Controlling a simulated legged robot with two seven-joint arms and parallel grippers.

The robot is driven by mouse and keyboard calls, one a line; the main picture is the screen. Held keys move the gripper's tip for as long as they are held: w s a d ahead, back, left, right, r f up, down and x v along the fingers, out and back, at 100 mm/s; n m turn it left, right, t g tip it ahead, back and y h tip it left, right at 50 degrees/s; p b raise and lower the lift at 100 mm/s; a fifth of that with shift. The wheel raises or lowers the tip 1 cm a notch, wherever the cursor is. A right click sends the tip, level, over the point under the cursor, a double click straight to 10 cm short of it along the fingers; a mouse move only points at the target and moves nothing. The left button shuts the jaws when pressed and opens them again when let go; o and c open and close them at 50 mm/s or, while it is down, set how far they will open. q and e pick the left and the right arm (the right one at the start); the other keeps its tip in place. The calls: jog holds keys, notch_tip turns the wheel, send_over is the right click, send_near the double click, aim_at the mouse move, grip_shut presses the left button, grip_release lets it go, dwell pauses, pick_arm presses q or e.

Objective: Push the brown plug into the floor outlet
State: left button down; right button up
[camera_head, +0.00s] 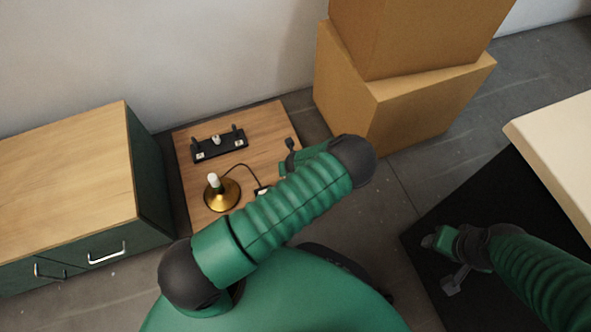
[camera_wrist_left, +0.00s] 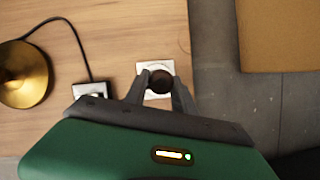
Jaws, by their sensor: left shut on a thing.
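The brown plug (camera_wrist_left: 160,81) shows in the left wrist view as a dark round end between the two fingertips of my left gripper (camera_wrist_left: 158,92). The gripper is shut on it. The plug is over the white square outlet plate (camera_wrist_left: 145,69) on the wooden board and covers its middle. I cannot tell whether the plug is seated in it or just above. In the head view my left gripper (camera_head: 284,169) is at the board's right side, partly hidden by my forearm, and plug and outlet are not clear. My right gripper (camera_head: 440,262) is over a black mat; its jaw state is unclear.
A brass lamp base (camera_head: 222,195) stands on the board (camera_head: 262,122); its black cord runs to a small white-topped box (camera_wrist_left: 92,89) left of my left gripper. A black fixture (camera_head: 220,145) is behind. A cabinet (camera_head: 70,170) stands left, cardboard boxes (camera_head: 400,110) back right.

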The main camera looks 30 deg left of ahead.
pick_arm(q)
jog(key=shift+s+f+b, duration=0.1)
jog(key=shift+f+b, duration=1.15)
jog(key=shift+f, duration=0.95)
jog(key=shift+d+p, duration=0.15)
jog(key=shift+p, duration=0.15)
jog(key=shift+f, duration=0.1)
dwell(0.3)
